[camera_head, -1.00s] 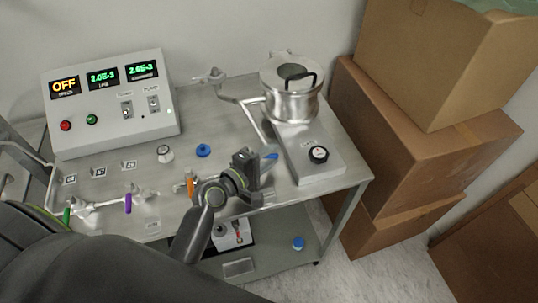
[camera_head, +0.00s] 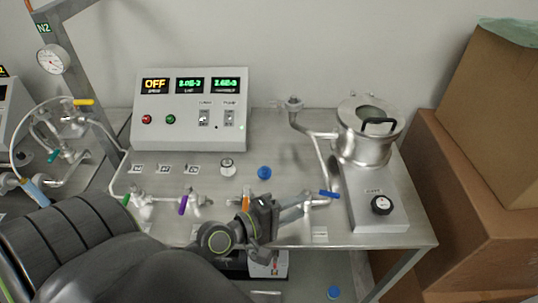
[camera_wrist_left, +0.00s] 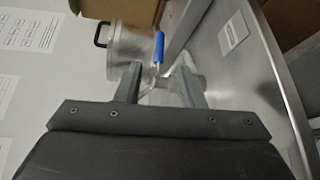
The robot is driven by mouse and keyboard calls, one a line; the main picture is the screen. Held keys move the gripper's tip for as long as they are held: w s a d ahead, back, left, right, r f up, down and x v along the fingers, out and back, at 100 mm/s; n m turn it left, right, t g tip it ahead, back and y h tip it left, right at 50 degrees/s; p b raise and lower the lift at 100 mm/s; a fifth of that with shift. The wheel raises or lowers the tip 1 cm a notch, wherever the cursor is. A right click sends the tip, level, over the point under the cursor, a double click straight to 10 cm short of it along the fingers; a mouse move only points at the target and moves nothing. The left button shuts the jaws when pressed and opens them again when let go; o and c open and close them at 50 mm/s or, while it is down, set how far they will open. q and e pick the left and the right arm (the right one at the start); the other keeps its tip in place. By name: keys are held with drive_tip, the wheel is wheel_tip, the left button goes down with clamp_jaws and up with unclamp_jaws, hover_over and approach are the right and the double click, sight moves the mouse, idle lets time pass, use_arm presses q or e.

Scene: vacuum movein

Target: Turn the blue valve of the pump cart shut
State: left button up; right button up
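The blue valve handle (camera_head: 329,194) lies roughly level on the metal piping at the front right of the cart's top, left of the pot. In the left wrist view the blue handle (camera_wrist_left: 158,47) shows upright in the picture, beyond the fingertips and between their lines. My left gripper (camera_head: 284,206) is left of the handle in the head view. Its two fingers (camera_wrist_left: 158,80) are apart, with pale metal piping showing between and past them. I see no contact with the blue handle. My right gripper is not in view.
A silver lidded pot (camera_head: 365,145) stands on a grey base (camera_head: 374,190) right of the valve. An orange handle (camera_head: 246,198) and a purple handle (camera_head: 183,205) are left of it. A control box (camera_head: 190,112) stands behind. Cardboard boxes (camera_head: 450,190) are at the right.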

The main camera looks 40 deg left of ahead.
use_arm(q)
drive_tip(key=b+v, duration=0.1)
drive_tip(key=v, duration=0.6)
drive_tip(key=shift+c, duration=0.4)
